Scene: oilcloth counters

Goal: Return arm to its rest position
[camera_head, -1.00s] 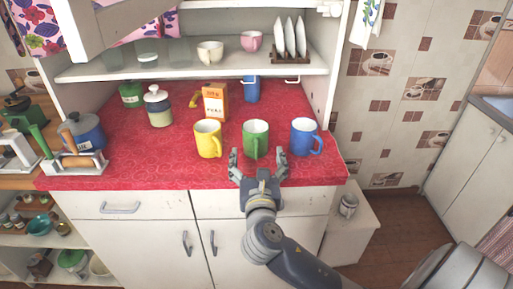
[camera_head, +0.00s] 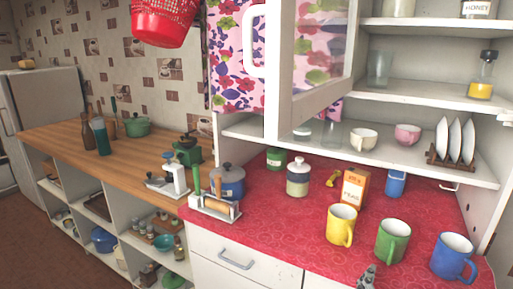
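Only a grey fingertip part of my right gripper (camera_head: 367,278) shows, at the bottom edge in the head view. It is at the front of the red counter (camera_head: 285,240), just below and left of the green mug (camera_head: 391,241). The rest of that gripper and its arm are out of the picture, so its opening is hidden. The green mug stands upright between the yellow mug (camera_head: 341,225) and the blue mug (camera_head: 452,256). My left gripper is not in view.
An open glass cabinet door (camera_head: 315,70) hangs above the counter. A wooden counter (camera_head: 75,145) with open shelves below extends left. The floor (camera_head: 40,245) at lower left is clear.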

